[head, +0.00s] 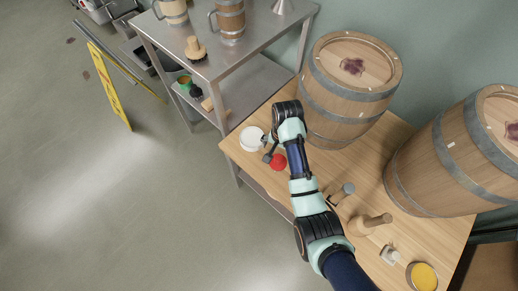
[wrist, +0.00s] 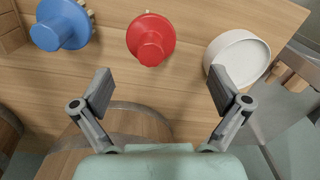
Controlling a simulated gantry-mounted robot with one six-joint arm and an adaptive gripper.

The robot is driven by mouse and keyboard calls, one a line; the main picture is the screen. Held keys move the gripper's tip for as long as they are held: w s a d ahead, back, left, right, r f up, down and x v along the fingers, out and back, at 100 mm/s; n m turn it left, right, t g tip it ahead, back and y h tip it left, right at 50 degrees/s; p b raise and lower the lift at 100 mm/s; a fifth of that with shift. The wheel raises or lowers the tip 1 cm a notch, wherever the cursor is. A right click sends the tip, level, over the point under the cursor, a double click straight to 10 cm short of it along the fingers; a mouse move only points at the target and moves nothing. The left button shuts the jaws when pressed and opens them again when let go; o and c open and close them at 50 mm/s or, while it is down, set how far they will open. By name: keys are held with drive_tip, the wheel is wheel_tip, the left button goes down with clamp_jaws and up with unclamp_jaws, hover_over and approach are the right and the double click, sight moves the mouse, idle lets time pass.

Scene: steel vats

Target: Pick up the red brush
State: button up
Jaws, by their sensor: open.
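The red brush (wrist: 151,40) stands on the wooden table with its round knob up, at the top middle of the wrist view. Bristles are hard to see under it. In the head view the red brush (head: 278,162) is partly behind my arm. My gripper (wrist: 161,92) is open and empty. Its fingers are spread wider than the brush, and the brush shows beyond the fingertips, not between them. In the head view my gripper (head: 269,148) is beside the brush and partly hidden by my wrist.
A blue brush (wrist: 60,25) stands left of the red one in the wrist view, and a white round tub (wrist: 240,55) stands to its right. Two wooden barrels (head: 350,85) stand at the table's back. A steel shelf (head: 245,50) with mugs adjoins the table.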

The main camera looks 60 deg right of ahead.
sight(279, 162)
drive_tip(key=shift+s+a+f+b, duration=0.1)
drive_tip(key=shift+s+f+b, duration=0.2)
drive_tip(key=shift+f, duration=0.3)
drive_tip(key=shift+s+a+f+b, duration=0.15)
drive_tip(key=shift+f+b, duration=0.15)
drive_tip(key=shift+f, duration=0.3)
drive_tip(key=shift+w+f, duration=0.1)
drive_tip(key=shift+f, duration=0.1)
drive_tip(key=f+b, duration=0.2)
drive_tip(key=f, duration=0.1)
drive_tip(key=f+b, duration=0.1)
drive_tip(key=f, duration=0.1)
drive_tip(key=shift+s+b, duration=0.25)
drive_tip(key=shift+b, duration=0.1)
drive_tip(key=shift+w, duration=0.1)
drive_tip(key=shift+c, duration=0.5)
drive_tip(key=c, duration=1.2)
wheel_tip(279, 162, up, 20)
drive_tip(key=p, duration=1.2)
